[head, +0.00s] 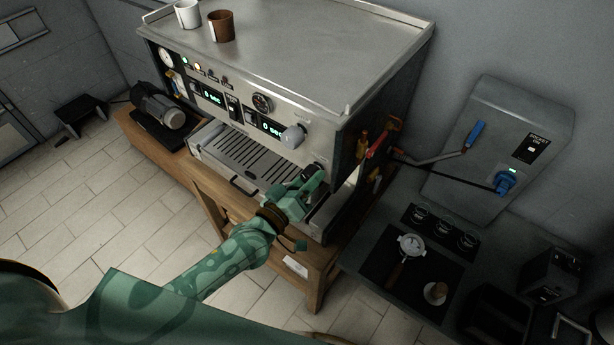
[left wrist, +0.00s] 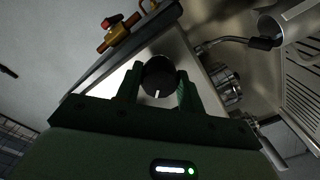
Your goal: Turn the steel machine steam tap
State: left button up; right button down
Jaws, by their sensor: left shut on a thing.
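The steel machine (head: 310,50) stands on a wooden table, seen from above in the head view. Its steam tap, a round black knob (left wrist: 158,77) with a white mark, sits between the fingers of my left gripper (left wrist: 160,90) in the left wrist view. The gripper is shut on this knob. In the head view my green left gripper (head: 308,184) reaches the lower right of the machine's front, and the dark knob (head: 313,170) shows just past the fingers. My right gripper is not in view.
A white cup (head: 187,14) and a brown cup (head: 221,26) stand on the machine's top. Red-handled brass valves (head: 378,138) stick out at its right side. A grey switch box (head: 500,150) is on the wall. A portafilter (head: 408,248) lies on the right counter.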

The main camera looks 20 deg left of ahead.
pick_arm(q)
jog(key=shift+n, duration=0.9)
jog(key=o, duration=1)
jog(key=b+v, duration=0.1)
jog(key=v, duration=1.5)
jog(key=shift+s, duration=0.15)
